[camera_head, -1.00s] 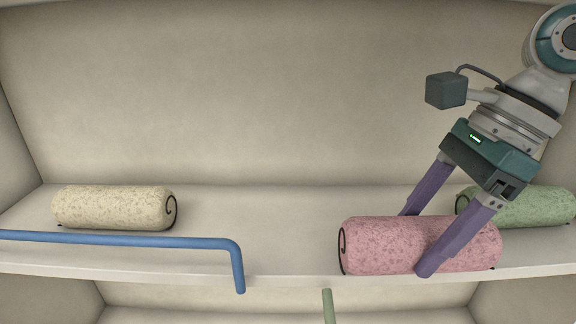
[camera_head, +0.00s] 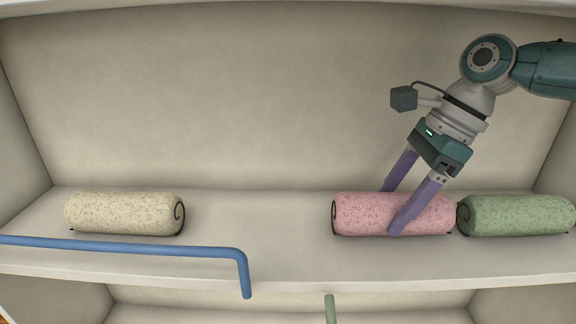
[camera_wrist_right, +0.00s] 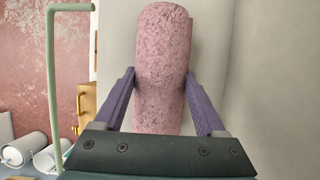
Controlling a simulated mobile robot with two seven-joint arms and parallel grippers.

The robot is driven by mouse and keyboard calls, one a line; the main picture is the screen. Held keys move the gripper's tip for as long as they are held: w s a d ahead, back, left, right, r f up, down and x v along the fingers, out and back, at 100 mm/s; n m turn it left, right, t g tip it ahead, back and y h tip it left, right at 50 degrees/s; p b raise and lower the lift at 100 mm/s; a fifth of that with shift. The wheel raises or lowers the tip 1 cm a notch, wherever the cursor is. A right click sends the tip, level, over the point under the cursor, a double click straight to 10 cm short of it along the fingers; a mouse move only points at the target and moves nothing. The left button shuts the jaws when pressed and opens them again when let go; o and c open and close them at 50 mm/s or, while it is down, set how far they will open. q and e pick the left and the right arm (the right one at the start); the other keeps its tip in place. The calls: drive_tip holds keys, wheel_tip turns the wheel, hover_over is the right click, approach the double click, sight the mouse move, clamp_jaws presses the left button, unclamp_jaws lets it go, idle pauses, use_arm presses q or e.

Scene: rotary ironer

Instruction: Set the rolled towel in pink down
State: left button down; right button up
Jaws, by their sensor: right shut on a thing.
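The pink rolled towel (camera_head: 352,212) lies lengthwise along the shelf, right of the middle in the head view. My right gripper (camera_head: 390,212) reaches down from the upper right, with one purple finger in front of the towel and one behind it, shut on it. In the right wrist view the pink towel (camera_wrist_right: 161,75) runs between the two fingers of the gripper (camera_wrist_right: 160,82). The towel appears at shelf level, but whether it touches the surface is hard to tell. My left gripper is not in view.
A green rolled towel (camera_head: 515,216) lies close against the pink towel's right end. A cream rolled towel (camera_head: 120,213) lies at the left of the shelf (camera_head: 260,235). A blue rail (camera_head: 130,245) runs along the front left. The shelf between cream and pink is clear.

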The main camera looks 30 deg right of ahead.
sight(476, 198)
drive_tip(key=shift+f, duration=0.15)
drive_tip(key=o, duration=1.4)
drive_tip(key=shift+c, duration=0.2)
drive_tip(key=shift+r+b, duration=0.2)
drive_tip(key=shift+b, duration=0.1)
drive_tip(key=s+d+b, duration=0.2)
drive_tip(key=d, duration=0.1)
drive_tip(key=s+d+b, duration=0.2)
drive_tip(key=d, duration=0.2)
drive_tip(key=s+d+b, duration=0.1)
drive_tip(key=d+b, duration=0.1)
drive_tip(key=d, duration=0.1)
drive_tip(key=shift+s+d+r, duration=0.2)
drive_tip(key=shift+s+r, duration=0.15)
drive_tip(key=shift+s, duration=0.05)
drive_tip(key=shift+s+d+r, duration=0.15)
drive_tip(key=shift+d, duration=0.05)
